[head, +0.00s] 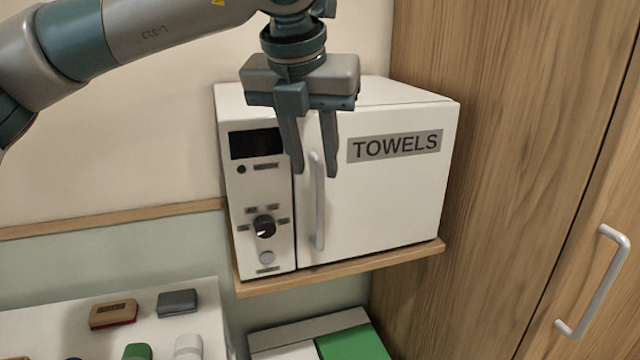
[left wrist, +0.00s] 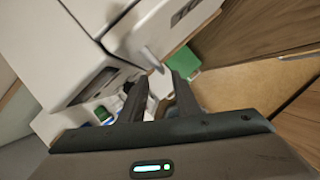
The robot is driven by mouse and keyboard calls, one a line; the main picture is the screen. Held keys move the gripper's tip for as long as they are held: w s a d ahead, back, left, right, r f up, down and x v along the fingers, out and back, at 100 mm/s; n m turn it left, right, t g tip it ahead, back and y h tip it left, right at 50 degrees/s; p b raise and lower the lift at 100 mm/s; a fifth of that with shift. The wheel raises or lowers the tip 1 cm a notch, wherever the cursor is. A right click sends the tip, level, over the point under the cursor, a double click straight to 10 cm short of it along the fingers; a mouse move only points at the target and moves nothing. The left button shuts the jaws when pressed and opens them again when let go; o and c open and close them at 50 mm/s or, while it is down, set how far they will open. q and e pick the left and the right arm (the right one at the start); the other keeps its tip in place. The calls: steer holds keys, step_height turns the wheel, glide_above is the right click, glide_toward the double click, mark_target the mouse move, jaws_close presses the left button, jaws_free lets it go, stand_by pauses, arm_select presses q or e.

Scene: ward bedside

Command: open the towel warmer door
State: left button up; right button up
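The white towel warmer (head: 350,190) has a dark display and a knob on its left panel and a "TOWELS" label on its door (head: 385,200). The door looks shut. Its upright grey bar handle (head: 318,225) is near the door's left edge. My left gripper (head: 316,174) points down with its fingers apart, over the upper end of the handle. The left wrist view shows the handle (left wrist: 150,57) beyond the gap between the open fingertips (left wrist: 160,88). Nothing is held. I cannot tell whether a finger touches the handle. My right gripper is out of view.
The warmer stands on a wooden shelf (head: 345,268) close to a wooden cabinet (head: 500,180) with a bar handle (head: 598,285) on the right. Below left, a white surface (head: 50,325) carries several small items. A green-and-white box (head: 350,343) is below the shelf.

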mark_target(319, 186)
arm_select(q)
steer(key=p+x, duration=0.2)
steer(key=x, duration=0.6)
steer(key=shift+d, duration=0.1)
jaws_close()
